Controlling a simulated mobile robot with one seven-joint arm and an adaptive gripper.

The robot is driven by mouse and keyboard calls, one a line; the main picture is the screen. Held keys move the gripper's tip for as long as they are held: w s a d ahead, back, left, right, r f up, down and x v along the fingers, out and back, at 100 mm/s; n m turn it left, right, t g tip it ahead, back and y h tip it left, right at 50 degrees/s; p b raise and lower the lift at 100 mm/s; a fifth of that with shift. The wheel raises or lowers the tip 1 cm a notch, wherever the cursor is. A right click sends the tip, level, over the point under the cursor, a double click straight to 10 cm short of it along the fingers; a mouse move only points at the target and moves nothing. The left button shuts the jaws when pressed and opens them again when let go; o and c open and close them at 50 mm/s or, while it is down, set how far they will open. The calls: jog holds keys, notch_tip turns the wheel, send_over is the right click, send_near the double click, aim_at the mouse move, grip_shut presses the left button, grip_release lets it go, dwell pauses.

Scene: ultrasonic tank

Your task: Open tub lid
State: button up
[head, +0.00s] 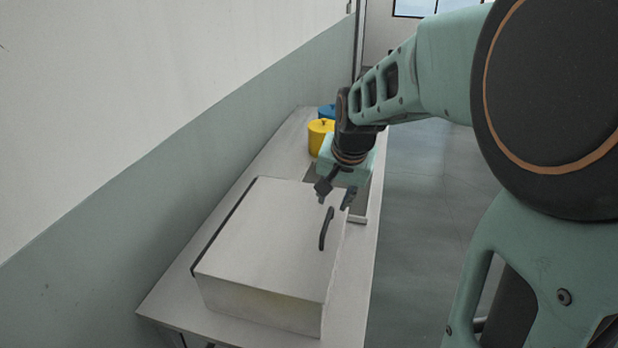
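The tub (258,308) is a pale metal box on the near part of the bench. Its flat lid (255,235) is closed, with a dark gap along its left edge. My gripper (333,206) is above the far right corner of the lid, at or just beyond the far end of the handle. Its two dark fingers are spread apart, with nothing visible between them. I cannot tell whether a finger touches the handle.
The narrow bench (359,290) runs along the wall at left. A yellow canister (319,136) and a blue one (327,111) stand at its far end. A tray or basin (358,217) lies behind the tub, partly hidden by my arm. Open floor (425,230) lies right of the bench.

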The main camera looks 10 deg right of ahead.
aim_at(327, 220)
jog(key=x, duration=1)
jog(key=shift+f, duration=0.2)
grip_shut()
